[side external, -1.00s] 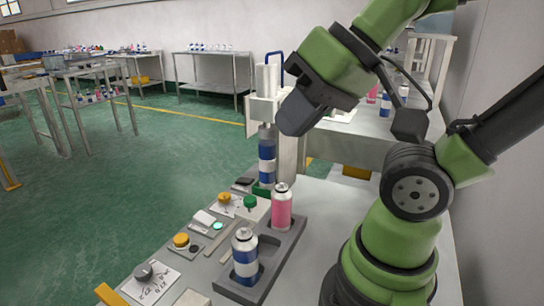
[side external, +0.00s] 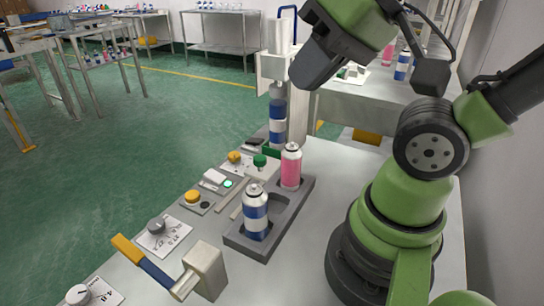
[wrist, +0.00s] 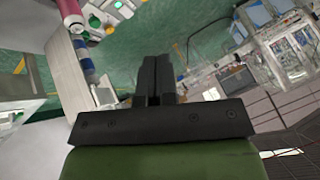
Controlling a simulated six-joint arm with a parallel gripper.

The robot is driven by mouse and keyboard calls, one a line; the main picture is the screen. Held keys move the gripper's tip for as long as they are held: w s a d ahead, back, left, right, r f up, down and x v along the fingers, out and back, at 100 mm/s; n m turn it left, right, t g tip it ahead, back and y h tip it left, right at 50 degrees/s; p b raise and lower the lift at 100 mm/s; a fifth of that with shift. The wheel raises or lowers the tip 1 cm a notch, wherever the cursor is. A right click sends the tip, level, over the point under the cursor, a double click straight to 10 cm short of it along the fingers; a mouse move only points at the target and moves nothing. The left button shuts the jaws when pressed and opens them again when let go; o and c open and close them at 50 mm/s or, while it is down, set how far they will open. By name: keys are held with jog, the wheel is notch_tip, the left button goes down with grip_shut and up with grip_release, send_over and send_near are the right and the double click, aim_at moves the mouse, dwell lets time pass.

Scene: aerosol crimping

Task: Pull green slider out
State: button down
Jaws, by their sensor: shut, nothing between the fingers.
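A green knob (side external: 260,160) tops a white block beside the crimping station. A thin green piece (side external: 271,152) shows low at the base of the station, under a blue-and-white can (side external: 277,122). I cannot tell which of the two is the slider. My gripper (side external: 306,84) hangs high beside the station's column, above the knob and apart from it. In the wrist view the dark fingers (wrist: 154,80) are together and empty.
A grey tray (side external: 236,240) holds a pink can (side external: 290,170) and a blue-white can (side external: 256,214). A white press station (side external: 268,66) stands behind. Knobs, buttons and a yellow-handled lever (side external: 140,255) line the table's left edge. The table right of the tray is clear.

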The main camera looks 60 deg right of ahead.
dwell(0.3)
jog(key=c, duration=1.6)
grip_release()
jog(key=o, duration=0.4)
jog(key=shift+w+d, duration=0.1)
jog(key=shift+w, duration=0.2)
jog(key=shift+c, duration=0.2)
jog(key=o, duration=0.5)
jog(key=w+d+m, duration=0.1)
jog(key=w+m+g, duration=0.1)
jog(key=w, duration=0.1)
jog(key=w+d+m+h, duration=0.1)
jog(key=w, duration=0.1)
jog(key=shift+w+d+f+m+g, duration=0.15)
jog(key=shift+d+f+m+g, duration=0.15)
jog(key=shift+f+m+g, duration=0.1)
jog(key=shift+c, duration=0.2)
jog(key=m+g+h, duration=0.1)
jog(key=m+g, duration=0.4)
jog(key=m, duration=0.5)
send_over(260, 158)
notch_tip(260, 158, down, 16)
notch_tip(260, 158, down, 10)
jog(key=shift+f, duration=0.1)
